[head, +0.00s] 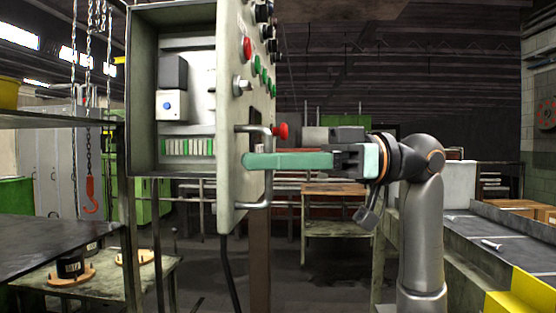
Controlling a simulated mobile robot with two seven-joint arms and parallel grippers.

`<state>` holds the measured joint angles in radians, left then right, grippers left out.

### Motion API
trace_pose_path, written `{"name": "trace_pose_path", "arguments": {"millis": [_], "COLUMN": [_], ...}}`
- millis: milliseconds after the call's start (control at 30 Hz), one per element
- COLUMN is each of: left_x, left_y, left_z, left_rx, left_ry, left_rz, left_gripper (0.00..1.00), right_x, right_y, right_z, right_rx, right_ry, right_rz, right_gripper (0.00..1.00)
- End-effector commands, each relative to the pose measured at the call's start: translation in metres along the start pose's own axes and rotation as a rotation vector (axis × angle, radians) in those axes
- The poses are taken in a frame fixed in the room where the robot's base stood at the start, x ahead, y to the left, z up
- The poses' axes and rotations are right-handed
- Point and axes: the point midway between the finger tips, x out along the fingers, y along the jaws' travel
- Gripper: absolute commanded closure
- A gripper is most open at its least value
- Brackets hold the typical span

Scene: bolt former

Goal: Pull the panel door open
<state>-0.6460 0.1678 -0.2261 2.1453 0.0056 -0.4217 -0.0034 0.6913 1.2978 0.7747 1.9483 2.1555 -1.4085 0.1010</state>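The panel door (228,90) is grey, with buttons and knobs on its outer face. It stands swung open, seen nearly edge-on, so the inside of the electrical cabinet (142,90) shows to its left. A metal bar handle (267,190) sits on the door's outer face. My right gripper (246,161) comes in from the right, its teal finger lying across the handle, with the tip close to the door face. Only one finger shows clearly, so its opening and any grip on the handle cannot be told. My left gripper is out of view.
A red knob (281,131) sits just above the finger. A black cable (230,270) hangs below the door. A red hook (91,195) hangs on chains at the left. A dark tabletop (50,245) is at lower left, and a conveyor-like bench (480,235) stands at right.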

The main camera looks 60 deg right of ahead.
Motion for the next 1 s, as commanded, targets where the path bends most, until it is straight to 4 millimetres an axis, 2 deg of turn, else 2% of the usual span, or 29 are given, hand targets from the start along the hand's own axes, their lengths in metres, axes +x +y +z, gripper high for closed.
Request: {"name": "trace_pose_path", "arguments": {"millis": [167,400,600,800,1000], "left_x": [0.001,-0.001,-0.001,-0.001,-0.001], "left_y": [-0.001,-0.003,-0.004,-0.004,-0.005], "left_z": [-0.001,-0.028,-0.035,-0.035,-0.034], "left_rx": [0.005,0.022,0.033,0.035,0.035], "left_ry": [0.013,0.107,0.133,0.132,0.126], "left_rz": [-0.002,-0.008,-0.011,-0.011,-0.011], "left_gripper": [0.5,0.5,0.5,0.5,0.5], "right_x": [-0.017,-0.069,-0.106,-0.123,-0.125], "right_y": [0.0,0.0,-0.001,0.0,0.0], "right_z": [-0.001,-0.001,-0.001,0.0,0.0], "right_rx": [0.0,0.0,-0.001,-0.001,-0.001], "right_ry": [0.005,0.006,0.004,0.002,0.0], "right_rz": [0.001,0.001,0.0,0.0,0.0], "right_gripper": [0.75,0.75,0.75,0.75,0.75]}}
